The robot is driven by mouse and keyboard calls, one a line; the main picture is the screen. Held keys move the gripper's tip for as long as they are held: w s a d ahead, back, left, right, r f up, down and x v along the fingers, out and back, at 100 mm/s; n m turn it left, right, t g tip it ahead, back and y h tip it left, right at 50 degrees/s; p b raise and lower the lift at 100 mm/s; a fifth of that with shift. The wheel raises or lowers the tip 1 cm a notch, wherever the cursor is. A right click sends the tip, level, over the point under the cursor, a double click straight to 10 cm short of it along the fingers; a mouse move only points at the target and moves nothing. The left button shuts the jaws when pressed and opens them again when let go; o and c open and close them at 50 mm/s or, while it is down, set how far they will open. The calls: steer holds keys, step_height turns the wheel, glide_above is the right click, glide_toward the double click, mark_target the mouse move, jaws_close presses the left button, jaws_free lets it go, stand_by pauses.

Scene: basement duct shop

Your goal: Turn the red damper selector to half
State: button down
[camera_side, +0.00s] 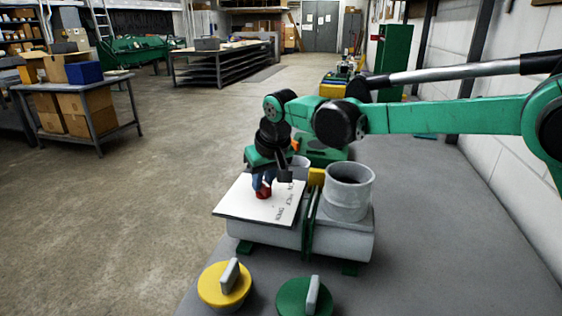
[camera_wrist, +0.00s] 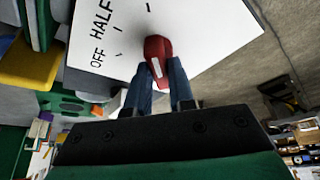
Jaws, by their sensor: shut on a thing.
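The red damper selector (camera_side: 263,195) is a small knob on a white label plate (camera_side: 236,204). In the wrist view the red selector (camera_wrist: 156,48) is longish and has a pale mark on the end nearer my gripper. The white plate (camera_wrist: 195,20) there shows the words HALF and OFF to the left of the knob, with short black tick marks. My gripper (camera_side: 263,184) comes down from above, and its blue fingers (camera_wrist: 161,78) are shut on the selector. Fingers hide part of its sides, so I cannot tell exactly which tick it points at.
A grey round duct collar (camera_side: 348,190) stands right of the plate on the same grey housing. A yellow selector (camera_side: 223,286) and a green selector (camera_side: 304,297) sit in front on the bench. A white block wall (camera_side: 505,110) runs along the right.

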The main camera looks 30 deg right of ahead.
mark_target(276, 198)
steer(key=shift+n, duration=0.3)
steer(key=n+y, duration=0.1)
steer(key=n, duration=0.2)
steer(key=shift+d+n+y, duration=0.15)
steer(key=shift+n+y, duration=0.25)
steer(key=shift+w+n+g+y, duration=0.1)
steer(key=shift+n+g+y, duration=0.5)
steer(key=shift+n, duration=1.4)
steer(key=c, duration=0.8)
jaws_free()
steer(key=shift+o, duration=0.2)
steer(key=shift+v, duration=2.9)
